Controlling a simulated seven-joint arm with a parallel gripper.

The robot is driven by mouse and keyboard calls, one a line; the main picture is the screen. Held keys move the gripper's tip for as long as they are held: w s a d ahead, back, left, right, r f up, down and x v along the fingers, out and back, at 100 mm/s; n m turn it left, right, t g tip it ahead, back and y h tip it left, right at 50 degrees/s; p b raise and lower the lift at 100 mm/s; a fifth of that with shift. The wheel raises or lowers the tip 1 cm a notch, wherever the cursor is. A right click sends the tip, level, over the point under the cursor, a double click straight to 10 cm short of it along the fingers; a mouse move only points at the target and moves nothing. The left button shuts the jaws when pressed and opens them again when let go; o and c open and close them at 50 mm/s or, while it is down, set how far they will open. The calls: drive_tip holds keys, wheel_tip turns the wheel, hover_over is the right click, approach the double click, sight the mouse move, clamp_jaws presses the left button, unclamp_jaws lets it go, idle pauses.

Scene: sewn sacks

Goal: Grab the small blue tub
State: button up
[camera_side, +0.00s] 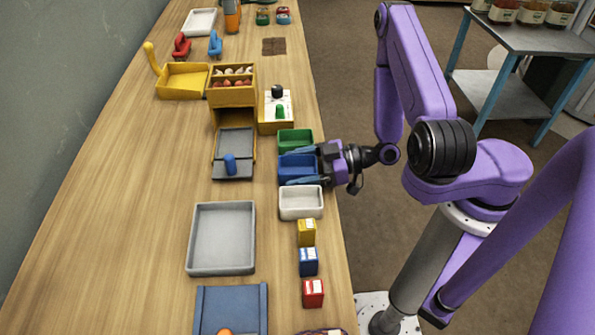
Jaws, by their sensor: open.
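The small blue tub (291,173) stands near the right edge of the wooden table, between a green tub (295,139) and a white tub (301,204). My gripper (304,167) comes in from the right at the tub. Its fingers are open, one by the tub's far side and one by its near side, and they cover part of the rims. I cannot tell whether the fingers touch the tub.
Yellow, blue and red boxes (308,261) stand in a row nearer the camera. A grey tray (220,238) lies to their left. A grey sliding tray with a blue knob (231,163) is left of the tub. The table's left side is clear.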

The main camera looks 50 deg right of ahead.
drive_tip(key=c, duration=0.8)
drive_tip(key=shift+o, duration=0.2)
drive_tip(key=shift+r, duration=0.1)
